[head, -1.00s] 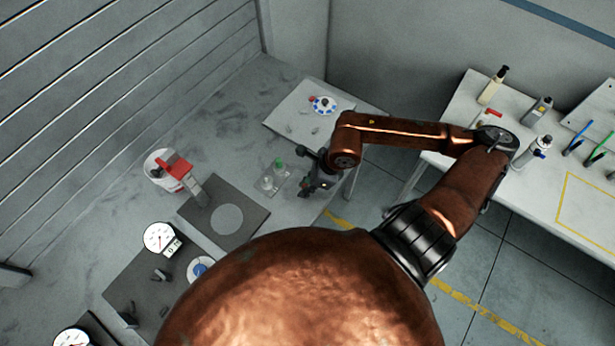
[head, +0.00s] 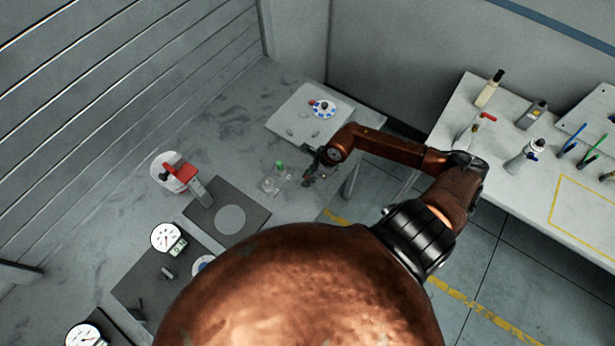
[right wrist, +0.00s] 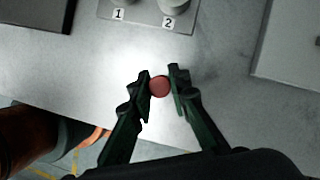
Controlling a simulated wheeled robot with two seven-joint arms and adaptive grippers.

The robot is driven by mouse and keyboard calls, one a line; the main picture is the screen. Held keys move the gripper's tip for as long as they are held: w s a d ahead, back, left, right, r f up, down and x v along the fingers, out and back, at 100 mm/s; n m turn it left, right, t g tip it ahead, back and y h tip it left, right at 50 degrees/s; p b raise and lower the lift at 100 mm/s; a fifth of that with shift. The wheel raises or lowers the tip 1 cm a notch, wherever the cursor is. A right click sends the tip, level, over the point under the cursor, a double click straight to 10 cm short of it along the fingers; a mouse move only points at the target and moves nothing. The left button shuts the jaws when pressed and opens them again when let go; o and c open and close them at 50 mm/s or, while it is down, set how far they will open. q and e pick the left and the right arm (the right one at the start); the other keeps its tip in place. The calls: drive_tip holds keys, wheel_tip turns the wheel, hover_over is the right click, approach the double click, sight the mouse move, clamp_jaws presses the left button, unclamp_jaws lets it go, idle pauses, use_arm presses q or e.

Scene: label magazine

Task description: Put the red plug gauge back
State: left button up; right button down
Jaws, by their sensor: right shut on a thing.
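My right gripper (head: 311,176) is above the bench near its front edge, just right of a small clear-looking stand (head: 270,187). In the right wrist view my right gripper (right wrist: 159,80) is shut on the red plug gauge (right wrist: 159,87), seen end-on as a round red top between the fingertips. The stand also shows at the top of the right wrist view (right wrist: 150,18), with labels 1 and 2; it is apart from the red gauge. A green-topped piece (head: 279,165) stands at the stand in the head view. My left gripper is not in view.
A dark pad with a grey disc (head: 230,219) and a red-topped device (head: 181,172) lie left of the stand. A side table (head: 455,125) with bottles stands right.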

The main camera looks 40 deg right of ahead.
drive_tip(key=shift+f, duration=0.1)
drive_tip(key=c, duration=1.8)
unclamp_jaws()
drive_tip(key=shift+r, duration=0.2)
drive_tip(key=shift+b+v, duration=1)
drive_tip(key=shift+v, duration=4.95)
